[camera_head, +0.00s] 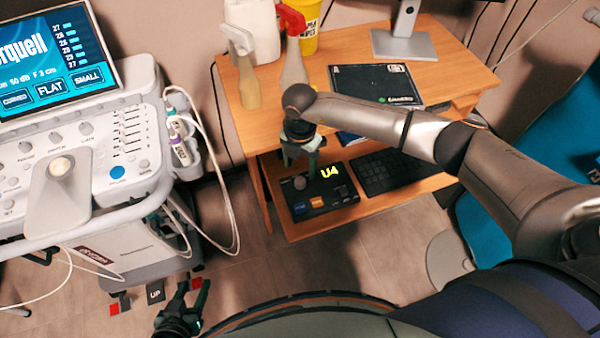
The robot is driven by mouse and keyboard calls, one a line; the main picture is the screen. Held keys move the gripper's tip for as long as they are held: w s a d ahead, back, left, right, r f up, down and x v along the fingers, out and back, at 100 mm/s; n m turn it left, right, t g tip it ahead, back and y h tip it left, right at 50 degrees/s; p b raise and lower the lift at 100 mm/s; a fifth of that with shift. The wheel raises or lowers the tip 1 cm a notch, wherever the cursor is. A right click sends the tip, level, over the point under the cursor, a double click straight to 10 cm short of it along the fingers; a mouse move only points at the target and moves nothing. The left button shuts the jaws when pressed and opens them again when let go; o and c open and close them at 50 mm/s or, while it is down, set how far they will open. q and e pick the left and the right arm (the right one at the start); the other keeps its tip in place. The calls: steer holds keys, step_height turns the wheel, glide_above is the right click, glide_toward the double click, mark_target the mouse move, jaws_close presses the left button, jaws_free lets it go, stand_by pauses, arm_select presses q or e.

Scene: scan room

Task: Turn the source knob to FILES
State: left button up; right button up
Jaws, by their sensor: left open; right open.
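A small black box (329,202) with a lit yellow "U4" display sits on the lower shelf of the wooden desk. A grey round knob (299,183) stands on its top, at the back left. A blue and an orange button lie in front of the knob. Any marking around the knob, such as FILES, is too small to read. My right gripper (301,166) is open, pointing down just above the knob; I cannot tell whether its fingers touch it. My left gripper (193,292) is open and empty, low over the floor at the bottom left.
A black keyboard (385,171) lies right of the box on the shelf. Spray bottles (246,80), a dark pad (375,84) and a monitor stand (402,42) are on the desktop above. The ultrasound console (75,170) with hanging cables stands at left.

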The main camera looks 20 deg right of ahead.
mark_target(300, 180)
step_height(300, 180, up, 6)
steer(key=shift+r, duration=0.2)
stand_by(0.4)
